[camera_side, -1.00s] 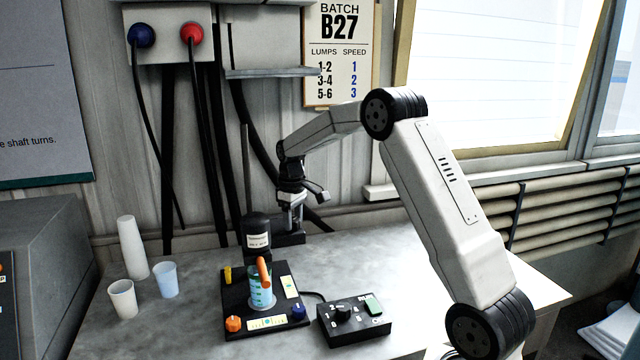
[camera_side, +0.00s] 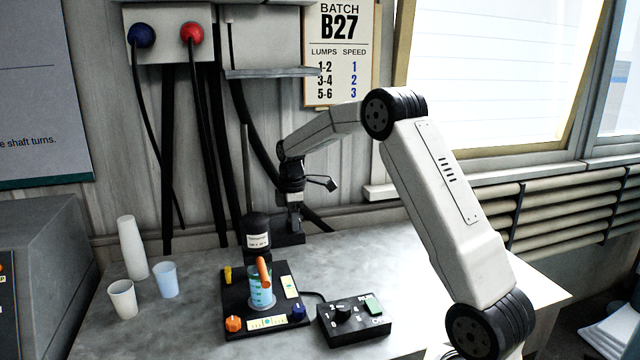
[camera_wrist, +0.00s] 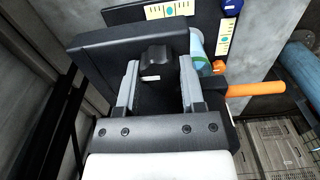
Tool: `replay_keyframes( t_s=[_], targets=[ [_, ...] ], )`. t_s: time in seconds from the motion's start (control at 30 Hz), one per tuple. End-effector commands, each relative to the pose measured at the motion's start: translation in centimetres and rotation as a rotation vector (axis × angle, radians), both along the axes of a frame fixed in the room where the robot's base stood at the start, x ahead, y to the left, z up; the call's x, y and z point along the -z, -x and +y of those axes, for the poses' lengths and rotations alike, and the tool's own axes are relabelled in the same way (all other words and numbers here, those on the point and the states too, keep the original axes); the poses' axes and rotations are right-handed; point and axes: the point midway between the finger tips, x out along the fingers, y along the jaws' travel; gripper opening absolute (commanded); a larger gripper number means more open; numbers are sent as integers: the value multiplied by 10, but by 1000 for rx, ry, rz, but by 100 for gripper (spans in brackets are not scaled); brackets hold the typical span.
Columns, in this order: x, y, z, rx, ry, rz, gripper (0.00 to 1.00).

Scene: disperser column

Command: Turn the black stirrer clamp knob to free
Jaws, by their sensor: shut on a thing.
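The black stirrer clamp knob (camera_wrist: 157,60) shows in the wrist view between the two grey fingers of my gripper (camera_wrist: 159,68). My gripper is shut on it, one finger on each side. A small white mark shows on its near face. In the side view my gripper (camera_side: 294,212) points down behind and right of the black stirrer head (camera_side: 257,232); the knob cannot be made out there. The stirrer head carries a white label and stands over a beaker of blue-green liquid (camera_side: 261,297). A thin upright rod (camera_side: 245,160) rises behind it.
The beaker stands on a black board (camera_side: 236,308) with orange and blue knobs. A black control box (camera_side: 352,325) sits to its right. White cups (camera_side: 131,248) and a blue cup (camera_side: 165,280) stand at left. Cables hang along the wall behind. The table right of my gripper is clear.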

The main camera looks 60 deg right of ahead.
Motion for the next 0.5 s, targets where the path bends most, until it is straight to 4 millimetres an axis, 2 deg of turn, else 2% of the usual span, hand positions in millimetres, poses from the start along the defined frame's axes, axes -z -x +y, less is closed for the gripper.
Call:
replay_keyframes(
  t_s=[0.5],
  targets=[
    [0, 0, 0, -49, 0, 1, 0]
  ],
)
